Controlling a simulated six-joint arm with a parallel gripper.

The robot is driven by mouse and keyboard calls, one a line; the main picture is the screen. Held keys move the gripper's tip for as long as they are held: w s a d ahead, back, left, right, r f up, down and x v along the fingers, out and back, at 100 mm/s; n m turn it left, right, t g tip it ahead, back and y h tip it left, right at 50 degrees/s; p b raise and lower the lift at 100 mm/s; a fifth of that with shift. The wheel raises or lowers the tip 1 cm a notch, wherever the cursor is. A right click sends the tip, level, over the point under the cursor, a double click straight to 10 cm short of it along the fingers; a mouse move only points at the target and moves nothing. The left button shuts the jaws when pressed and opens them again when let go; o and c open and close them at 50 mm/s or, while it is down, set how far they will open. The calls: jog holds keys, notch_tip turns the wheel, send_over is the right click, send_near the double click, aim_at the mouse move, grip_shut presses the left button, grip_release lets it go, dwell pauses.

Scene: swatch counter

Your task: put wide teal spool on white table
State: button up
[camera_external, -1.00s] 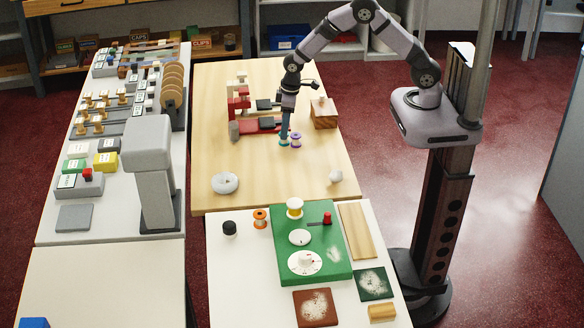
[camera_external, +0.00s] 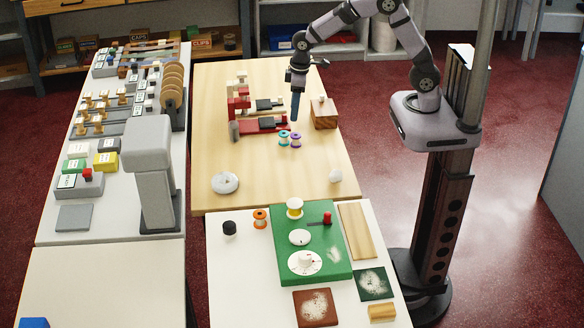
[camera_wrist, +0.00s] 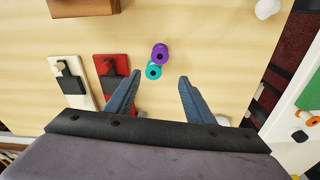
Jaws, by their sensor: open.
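The teal spool (camera_external: 284,137) stands on the wooden table (camera_external: 270,185), close beside a purple spool (camera_external: 296,139). In the wrist view the teal spool (camera_wrist: 153,71) and the purple spool (camera_wrist: 160,53) appear end-on, seeming to touch or overlap. My gripper (camera_external: 294,118) is above and just behind the spools, pointing down. In the wrist view its blue fingers (camera_wrist: 157,78) are spread apart with nothing between them gripped; the teal spool shows between and beyond the tips. The white table (camera_external: 232,285) is in front of the wooden one.
The white table holds a green board (camera_external: 330,262), an orange spool (camera_external: 260,218), a black knob (camera_external: 229,228) and a yellow-and-white spool (camera_external: 294,208). Red clamps (camera_external: 262,125) and a wooden block (camera_external: 324,115) stand near the spools. The white table's left front is clear.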

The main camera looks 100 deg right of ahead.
jog(key=s+a+n, duration=0.1)
jog(key=s+a, duration=0.4)
jog(key=s, duration=0.5)
jog(key=s+a+g, duration=0.1)
jog(key=s+a, duration=0.3)
jog(key=s, duration=0.5)
jog(key=shift+s+a+f+n, duration=0.35)
jog(key=shift+f+n, duration=0.05)
jog(key=shift+f, duration=0.05)
jog(key=shift+o, duration=0.5)
jog(key=shift+s, duration=0.2)
jog(key=shift+w, duration=0.1)
